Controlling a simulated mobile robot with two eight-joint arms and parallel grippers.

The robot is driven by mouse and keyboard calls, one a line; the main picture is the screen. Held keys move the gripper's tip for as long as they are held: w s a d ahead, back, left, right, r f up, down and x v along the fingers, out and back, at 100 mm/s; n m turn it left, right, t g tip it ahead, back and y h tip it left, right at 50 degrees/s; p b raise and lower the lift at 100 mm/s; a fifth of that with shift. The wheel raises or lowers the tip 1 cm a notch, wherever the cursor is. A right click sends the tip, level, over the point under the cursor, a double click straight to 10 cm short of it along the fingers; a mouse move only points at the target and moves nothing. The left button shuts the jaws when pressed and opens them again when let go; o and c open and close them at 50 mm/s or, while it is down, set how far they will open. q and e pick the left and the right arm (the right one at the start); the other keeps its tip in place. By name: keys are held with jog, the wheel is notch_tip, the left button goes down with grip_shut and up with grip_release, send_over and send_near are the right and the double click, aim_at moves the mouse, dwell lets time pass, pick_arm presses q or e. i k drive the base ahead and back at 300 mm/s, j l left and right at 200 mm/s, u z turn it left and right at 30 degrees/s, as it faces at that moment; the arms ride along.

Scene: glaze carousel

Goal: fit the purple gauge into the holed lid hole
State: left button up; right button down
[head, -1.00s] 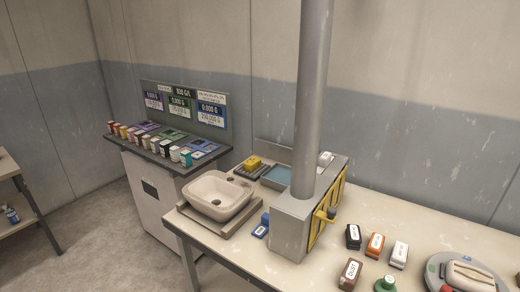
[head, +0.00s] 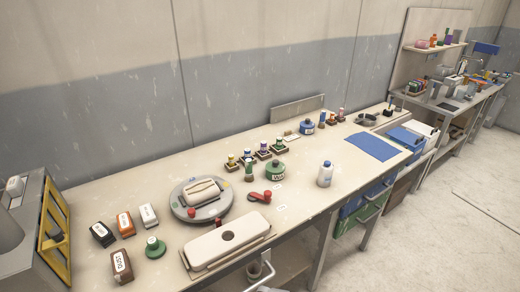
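A long cream lid-like piece (head: 212,247) with rounded ends and one dark round hole lies at the front of the bench; it looks like the holed lid. Its hole is open with nothing in it. Behind it, a row of small coloured-top pieces stands on dark square bases. One with a purplish top (head: 264,147) may be the purple gauge, but it is too small to be sure. Neither of my grippers is in view.
A grey round turntable (head: 181,209) carries a cream block. A red-knobbed lever (head: 262,196), a green jar (head: 275,170) and a white bottle (head: 325,174) stand nearby. A blue mat (head: 372,147) lies right. Labelled blocks (head: 126,225) and a yellow-framed box (head: 54,235) are left.

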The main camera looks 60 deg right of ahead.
aim_at(204, 251)
jog(key=z, duration=2.25)
